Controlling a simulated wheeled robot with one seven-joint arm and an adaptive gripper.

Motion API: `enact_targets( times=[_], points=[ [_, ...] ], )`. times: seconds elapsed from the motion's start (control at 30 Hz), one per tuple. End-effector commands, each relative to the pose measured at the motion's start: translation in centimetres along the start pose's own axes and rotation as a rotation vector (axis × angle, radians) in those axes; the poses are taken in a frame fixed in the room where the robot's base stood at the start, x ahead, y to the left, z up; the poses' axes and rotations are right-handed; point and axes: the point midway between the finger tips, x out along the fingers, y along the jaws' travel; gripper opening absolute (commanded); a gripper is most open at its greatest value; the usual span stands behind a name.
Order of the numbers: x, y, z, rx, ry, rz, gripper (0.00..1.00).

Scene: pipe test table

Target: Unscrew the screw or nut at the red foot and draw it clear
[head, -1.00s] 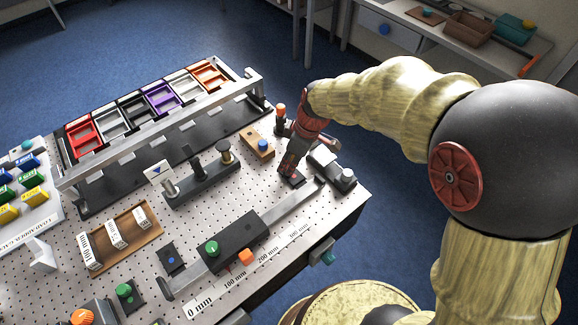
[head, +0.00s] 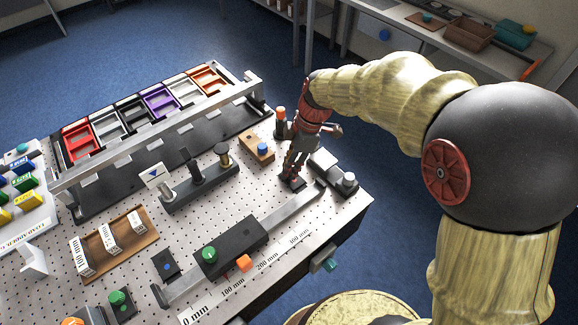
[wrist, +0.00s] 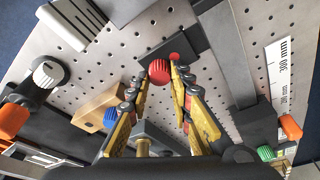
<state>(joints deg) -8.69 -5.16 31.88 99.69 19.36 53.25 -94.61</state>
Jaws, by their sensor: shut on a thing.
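A red ribbed screw head (wrist: 160,71) stands between the two fingertips of my gripper (wrist: 158,74) in the wrist view. My gripper is shut on it, with a finger at each side. Just behind it lies a dark foot plate (wrist: 190,48) with a red dot (wrist: 174,56). In the head view my gripper (head: 292,176) points down at the dark foot near the table's right end. The fingers hide the screw there. Whether the screw's lower end is still in the foot cannot be seen.
A grey block with a white knob (head: 348,180) stands close to the right of my gripper. A wooden block with a blue knob (head: 258,148) is to its left, and an orange-topped post (head: 281,115) behind. A long slide rail (head: 290,210) runs in front.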

Motion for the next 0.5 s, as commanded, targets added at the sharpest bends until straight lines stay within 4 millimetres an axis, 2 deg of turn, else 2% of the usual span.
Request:
enact_targets(
  times=[0.13,0.3,0.5],
  points=[
    [0.04,0.08,-0.1,-0.038,0.001,-0.009,0.0],
    [0.06,0.04,-0.09,-0.229,0.002,-0.064,0.0],
    [-0.27,0.0,-0.14,-0.219,0.001,-0.06,0.0]
  ],
)
